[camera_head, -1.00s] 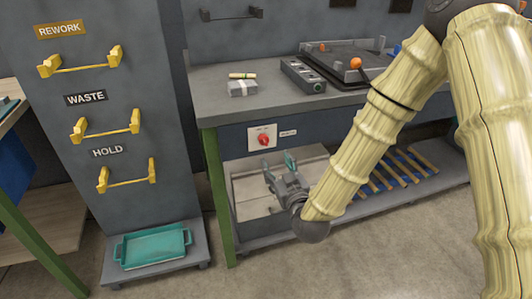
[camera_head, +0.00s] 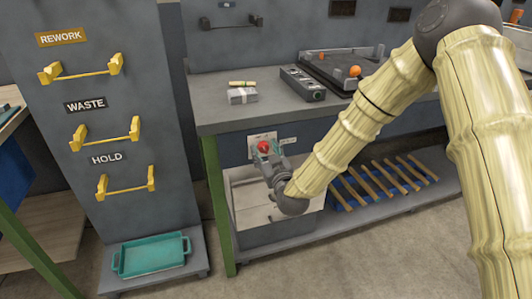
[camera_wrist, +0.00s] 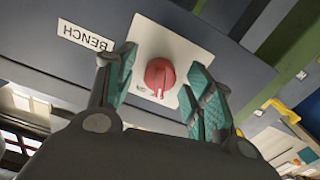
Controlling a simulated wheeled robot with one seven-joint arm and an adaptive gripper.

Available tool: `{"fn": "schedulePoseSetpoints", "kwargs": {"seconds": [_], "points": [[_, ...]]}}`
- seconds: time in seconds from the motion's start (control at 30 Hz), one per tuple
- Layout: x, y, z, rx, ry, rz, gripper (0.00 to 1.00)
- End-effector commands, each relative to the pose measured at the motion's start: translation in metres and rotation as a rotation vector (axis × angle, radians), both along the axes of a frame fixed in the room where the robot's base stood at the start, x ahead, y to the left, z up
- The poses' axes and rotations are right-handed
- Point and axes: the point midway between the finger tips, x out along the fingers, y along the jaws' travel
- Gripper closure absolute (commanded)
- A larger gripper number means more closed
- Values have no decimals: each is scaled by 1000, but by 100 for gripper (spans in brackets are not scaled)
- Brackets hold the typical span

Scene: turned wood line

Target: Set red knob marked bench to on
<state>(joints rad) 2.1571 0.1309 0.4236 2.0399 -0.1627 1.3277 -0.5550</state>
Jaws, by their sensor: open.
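The red knob (camera_wrist: 159,76) sits on a pale square plate (camera_wrist: 143,36) on the front of the bench. A label reading BENCH (camera_wrist: 85,35) is beside the plate, upside down in the wrist view. The knob also shows in the head view (camera_head: 263,147). My gripper (camera_wrist: 160,88) is open, with a teal-padded finger on either side of the knob. I cannot tell whether either pad touches it. In the head view my gripper (camera_head: 265,152) is in front of the plate and covers its lower part.
The workbench top (camera_head: 215,111) holds a wrapped stack (camera_head: 242,96) and a dark control box (camera_head: 302,83). An open bin (camera_head: 247,205) is below the knob. A grey cabinet with yellow handles (camera_head: 105,135) stands left, with a teal tray (camera_head: 150,254) at its foot.

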Motion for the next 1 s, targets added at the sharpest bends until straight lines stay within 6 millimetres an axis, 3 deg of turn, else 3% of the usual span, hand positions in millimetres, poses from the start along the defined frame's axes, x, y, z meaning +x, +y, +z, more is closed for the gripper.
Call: {"fn": "schedulePoseSetpoints", "kwargs": {"seconds": [0.27,0.5,1.0], "points": [[1,0,0,0,1,0,49],[1,0,0,0,0,0,93],[1,0,0,113,38,-1,93]]}}
